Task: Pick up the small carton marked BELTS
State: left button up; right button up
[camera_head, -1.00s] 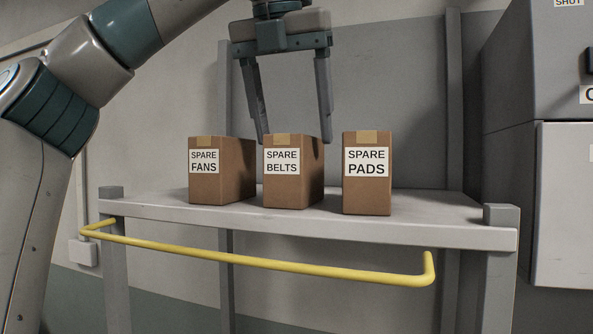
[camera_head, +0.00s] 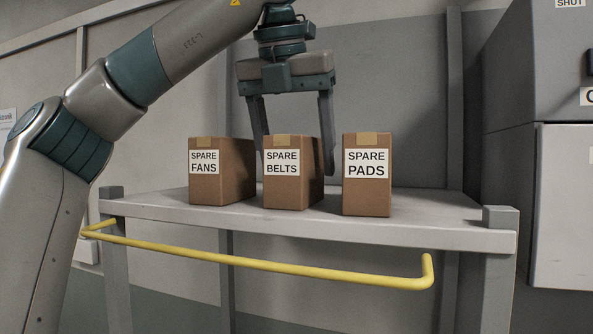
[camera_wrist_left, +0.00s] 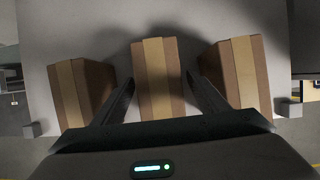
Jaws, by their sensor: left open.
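The small carton marked SPARE BELTS (camera_head: 293,185) stands upright on the shelf, between two similar cartons. My left gripper (camera_head: 296,160) has come down from above and is open, with one finger on each side of the BELTS carton. In the head view its left finger is partly hidden behind the cartons, and its right finger shows in the gap before the PADS carton. In the left wrist view the taped top of the BELTS carton (camera_wrist_left: 157,80) lies between the two fingers (camera_wrist_left: 160,95), with a gap on either side. My right gripper is not in view.
The SPARE FANS carton (camera_head: 220,172) stands to the left and the SPARE PADS carton (camera_head: 367,175) to the right, each close to a finger. A yellow rail (camera_head: 260,264) runs along the front of the grey shelf (camera_head: 430,222). A grey cabinet (camera_head: 545,190) stands at right.

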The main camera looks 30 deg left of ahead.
pick_arm(q)
jog(key=shift+f, duration=0.3)
dwell(0.5)
jog(key=shift+c, duration=0.7)
jog(key=c, duration=1.1)
jog(key=shift+c, duration=0.2)
jog(key=shift+r, duration=0.1)
jog(key=shift+r, duration=0.7)
notch_tip(320, 180, up, 8)
jog(key=shift+r+p, duration=0.1)
jog(key=shift+p, duration=0.45)
jog(key=shift+r, duration=0.4)
